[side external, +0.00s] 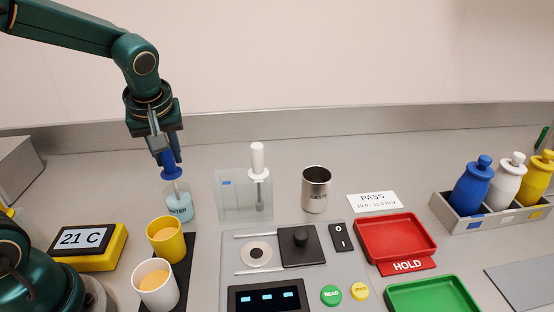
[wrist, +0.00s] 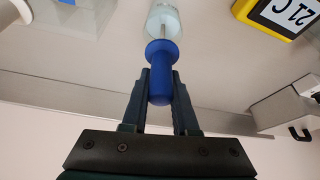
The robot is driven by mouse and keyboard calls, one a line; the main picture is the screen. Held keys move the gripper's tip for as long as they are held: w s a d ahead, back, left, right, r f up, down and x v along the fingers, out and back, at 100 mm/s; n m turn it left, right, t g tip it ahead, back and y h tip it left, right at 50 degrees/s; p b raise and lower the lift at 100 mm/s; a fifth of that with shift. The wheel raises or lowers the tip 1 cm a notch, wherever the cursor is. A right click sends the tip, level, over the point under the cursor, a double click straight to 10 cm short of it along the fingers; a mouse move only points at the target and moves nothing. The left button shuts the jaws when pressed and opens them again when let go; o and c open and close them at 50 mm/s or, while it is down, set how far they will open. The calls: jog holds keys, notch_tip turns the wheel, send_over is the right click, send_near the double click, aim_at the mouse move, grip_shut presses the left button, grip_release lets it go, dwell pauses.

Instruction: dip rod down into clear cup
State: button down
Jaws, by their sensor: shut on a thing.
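My gripper (side external: 164,150) is shut on the blue handle of a rod (side external: 171,166). The gripper also shows in the wrist view (wrist: 160,90), with a dark finger on each side of the blue handle (wrist: 160,72). The rod points down, and its thin grey shaft reaches into the mouth of the clear cup (side external: 179,207). The cup holds pale blue liquid and stands on the bench with a dark label. It also shows in the wrist view (wrist: 164,20). The rod's lower end is hard to make out inside the cup.
A yellow cup (side external: 153,233) and a white cup (side external: 150,298) stand in front of the clear cup. A clear stand with a white-handled rod (side external: 257,160) is to its right. A steel cup (side external: 316,194) and a yellow thermometer (side external: 112,255) are farther off.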

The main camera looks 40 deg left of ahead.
notch_tip(320, 180, up, 8)
jog(key=shift+r, duration=0.15)
dwell(0.6)
